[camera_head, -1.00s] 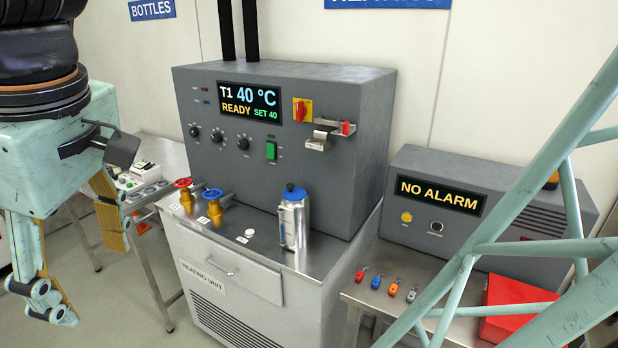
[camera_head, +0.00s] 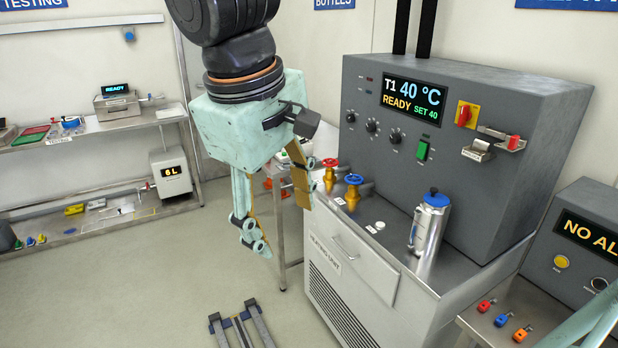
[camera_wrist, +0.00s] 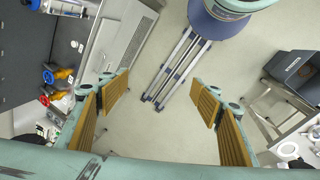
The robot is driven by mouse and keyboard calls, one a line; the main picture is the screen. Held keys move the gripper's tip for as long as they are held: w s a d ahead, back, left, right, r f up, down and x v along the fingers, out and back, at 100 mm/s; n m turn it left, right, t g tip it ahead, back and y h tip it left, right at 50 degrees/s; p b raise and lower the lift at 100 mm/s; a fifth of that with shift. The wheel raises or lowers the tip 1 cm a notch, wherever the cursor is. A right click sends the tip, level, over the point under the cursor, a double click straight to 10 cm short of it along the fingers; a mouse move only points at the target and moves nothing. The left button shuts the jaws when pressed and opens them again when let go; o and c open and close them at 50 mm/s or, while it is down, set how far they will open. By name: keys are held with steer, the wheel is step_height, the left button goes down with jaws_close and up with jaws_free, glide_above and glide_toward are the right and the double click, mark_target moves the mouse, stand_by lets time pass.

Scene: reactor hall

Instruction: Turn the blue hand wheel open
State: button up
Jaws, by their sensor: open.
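The blue hand wheel (camera_head: 354,179) sits on a brass valve at the left end of the heating unit's steel top. In the wrist view the blue hand wheel (camera_wrist: 47,76) is at the left edge, outside my jaws. A red hand wheel (camera_head: 330,162) on a similar valve stands beside it, farther back. My gripper (camera_head: 278,208) hangs with its fingers down, left of the valves and apart from them.
A steel bottle with a blue cap (camera_head: 429,225) stands right of the wheels on the heating unit (camera_head: 345,250). The control panel (camera_head: 460,130) rises behind. A small table with items is partly hidden behind my gripper. The floor to the left is clear.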

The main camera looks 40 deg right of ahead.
steer(key=w+d+f+n+g+h+p, duration=0.1)
steer(key=w+d+f+n+g+h, duration=0.15)
steer(key=w+d, duration=0.6)
steer(key=w+d+f+n+g+h, duration=0.1)
steer(key=w+d+f+g+h, duration=0.15)
steer(key=w+d, duration=0.65)
steer(key=w+d+f+n+g+h+p, duration=0.1)
steer(key=w+d+f+n+h, duration=0.2)
steer(key=d, duration=1)
steer(key=n+h+p, duration=0.1)
steer(key=n+h, duration=0.5)
glide_toward(354, 180)
steer(key=shift+w+a+f, duration=0.9)
steer(key=shift+w, duration=0.2)
steer(key=shift+r+x, duration=0.1)
steer(key=shift+x, duration=3.35)
steer(key=shift+r+x, duration=0.15)
steer(key=shift+x, duration=3.25)
steer(key=shift+d, duration=0.1)
steer(key=shift+c, duration=0.2)
steer(key=c, duration=0.8)
